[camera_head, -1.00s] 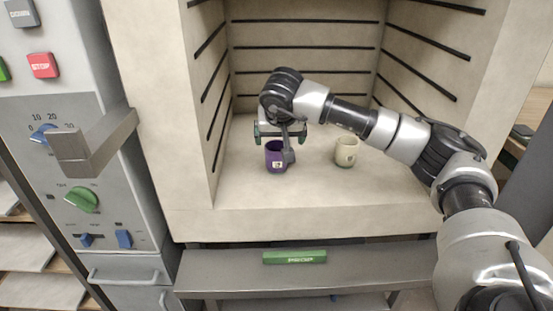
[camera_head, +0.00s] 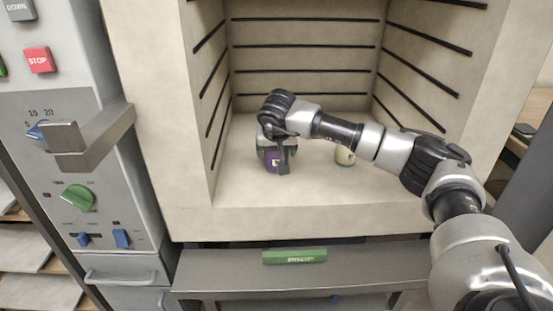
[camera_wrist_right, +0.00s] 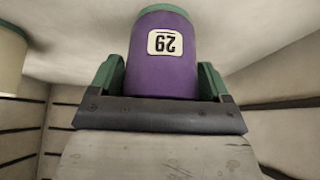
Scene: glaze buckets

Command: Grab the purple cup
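The purple cup (camera_head: 273,167) with a white label stands upright on the kiln floor, partly hidden by my right gripper (camera_head: 277,150). In the right wrist view the purple cup (camera_wrist_right: 160,70) shows its "29" label and green rim. The green fingers of my right gripper (camera_wrist_right: 161,78) lie against both sides of it, with no clear gap. My right gripper is shut on the cup. My left gripper is not in view.
A cream cup (camera_head: 344,156) stands to the right in the kiln, partly behind my right arm. Kiln walls (camera_head: 199,120) with dark slots close in at the sides. A green block (camera_head: 295,256) lies on the grey shelf (camera_head: 380,268) in front.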

